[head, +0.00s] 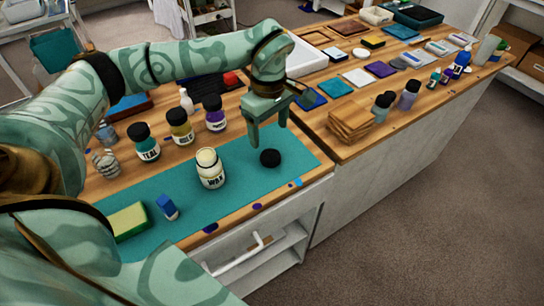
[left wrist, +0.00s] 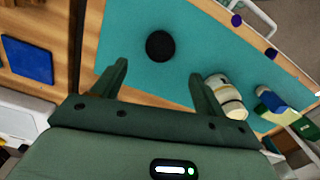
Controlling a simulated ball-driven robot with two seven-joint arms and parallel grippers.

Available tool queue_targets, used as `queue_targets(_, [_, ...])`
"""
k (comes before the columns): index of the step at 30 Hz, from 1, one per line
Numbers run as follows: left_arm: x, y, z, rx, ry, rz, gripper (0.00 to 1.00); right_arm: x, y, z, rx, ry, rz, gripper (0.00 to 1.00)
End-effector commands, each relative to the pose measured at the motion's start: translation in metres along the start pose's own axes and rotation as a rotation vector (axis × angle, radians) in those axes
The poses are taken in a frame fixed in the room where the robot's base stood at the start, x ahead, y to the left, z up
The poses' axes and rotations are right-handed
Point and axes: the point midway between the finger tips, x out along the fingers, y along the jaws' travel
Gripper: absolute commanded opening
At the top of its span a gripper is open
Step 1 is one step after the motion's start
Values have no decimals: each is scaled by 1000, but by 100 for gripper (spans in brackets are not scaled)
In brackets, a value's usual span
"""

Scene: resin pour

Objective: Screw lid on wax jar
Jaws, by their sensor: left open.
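The wax jar (head: 210,170) stands upright and lidless on the teal mat, its cream top showing. It also shows in the left wrist view (left wrist: 226,96), beside one finger. A round black lid (head: 270,158) lies on the mat to the right of the jar; it also shows in the left wrist view (left wrist: 160,45). My left gripper (head: 268,142) is open and empty, its fingers pointing down above and behind the lid. In the left wrist view the gripper (left wrist: 160,82) has its fingers wide apart, with the lid beyond them. My right gripper is not in view.
The teal mat (head: 240,208) has free room around the lid. Labelled jars (head: 181,128) stand behind it. Stacked wooden pieces (head: 350,122) and coloured tiles lie on the counter at right.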

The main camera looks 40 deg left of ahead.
Motion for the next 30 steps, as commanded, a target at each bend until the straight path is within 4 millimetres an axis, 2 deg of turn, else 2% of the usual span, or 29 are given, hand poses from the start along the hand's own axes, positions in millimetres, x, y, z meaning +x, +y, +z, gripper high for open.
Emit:
queue_targets(1, [13,0,0,0,-1,-3,72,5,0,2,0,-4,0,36])
queue_targets(6, [30,0,0,0,0,0,72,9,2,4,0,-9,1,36])
queue_targets(19, [36,0,0,0,0,1,72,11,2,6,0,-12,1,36])
queue_targets(25, [69,0,4,1,-3,-5,72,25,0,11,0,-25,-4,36])
queue_targets(30, [84,1,3,0,-1,-1,72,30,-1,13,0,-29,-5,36])
